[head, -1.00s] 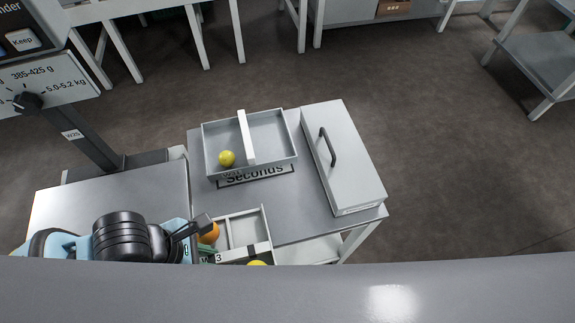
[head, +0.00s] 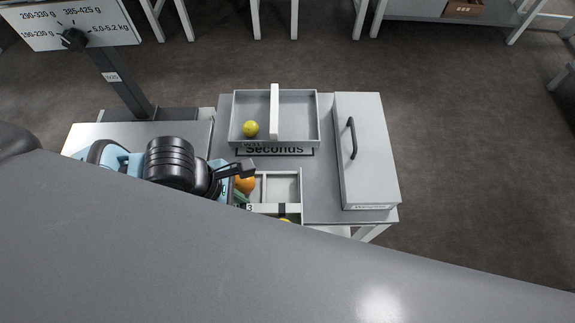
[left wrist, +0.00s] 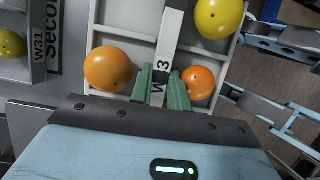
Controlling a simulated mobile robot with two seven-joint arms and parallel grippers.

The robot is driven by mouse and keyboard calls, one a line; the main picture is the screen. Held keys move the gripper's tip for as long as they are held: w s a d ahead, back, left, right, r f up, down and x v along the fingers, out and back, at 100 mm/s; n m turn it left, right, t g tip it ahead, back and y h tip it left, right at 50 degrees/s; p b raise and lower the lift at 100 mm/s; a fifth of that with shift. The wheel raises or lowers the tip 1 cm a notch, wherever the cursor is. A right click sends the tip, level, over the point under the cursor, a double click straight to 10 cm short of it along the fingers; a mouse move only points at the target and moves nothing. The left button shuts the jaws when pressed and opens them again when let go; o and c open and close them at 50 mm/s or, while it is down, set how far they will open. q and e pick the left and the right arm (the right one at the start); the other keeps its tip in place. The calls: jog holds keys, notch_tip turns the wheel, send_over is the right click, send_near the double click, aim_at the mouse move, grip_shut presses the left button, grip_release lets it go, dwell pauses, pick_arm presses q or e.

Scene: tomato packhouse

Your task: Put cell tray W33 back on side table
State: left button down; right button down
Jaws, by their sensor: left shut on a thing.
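The cell tray W33 (head: 299,190) is a pale divided tray at the near edge of the grey table. It holds orange tomatoes (left wrist: 108,68) and a yellow tomato (left wrist: 218,17). My left gripper (left wrist: 162,90) is shut on the tray's white middle bar, with a green finger on each side. The bar's label reads "W" and "3"; the rest is covered. In the head view my left gripper (head: 243,180) comes in from the left, and a grey surface in front hides the tray's near part. I cannot tell whether the tray touches the table. My right gripper is not identifiable.
Tray W31 (head: 302,93), with one yellow tomato (head: 251,129), stands behind on the "Seconds" mark (head: 275,150). A closed grey case (head: 372,140) with a black handle stands at right. A scale post (head: 118,85) rises at left. Bluish metal parts (left wrist: 275,45) show at the wrist view's right.

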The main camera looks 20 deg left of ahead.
aim_at(279, 173)
pick_arm(q)
jog(key=w+d, duration=0.1)
jog(key=w, duration=0.2)
jog(key=w+d, duration=0.2)
jog(key=w, duration=0.1)
jog(key=w+d+f, duration=0.1)
jog(key=w+d, duration=0.1)
jog(key=w, duration=0.2)
jog(key=shift+d+p, duration=0.25)
jog(key=shift+p, duration=0.1)
jog(key=shift+w+d, duration=0.1)
jog(key=shift+w, duration=0.05)
jog(key=shift+w+d, duration=0.15)
jog(key=shift+w, duration=0.15)
jog(key=shift+f, duration=1.85)
jog(key=shift+f, duration=0.15)
jog(key=c, duration=1.3)
grip_release()
jog(key=shift+c, duration=0.2)
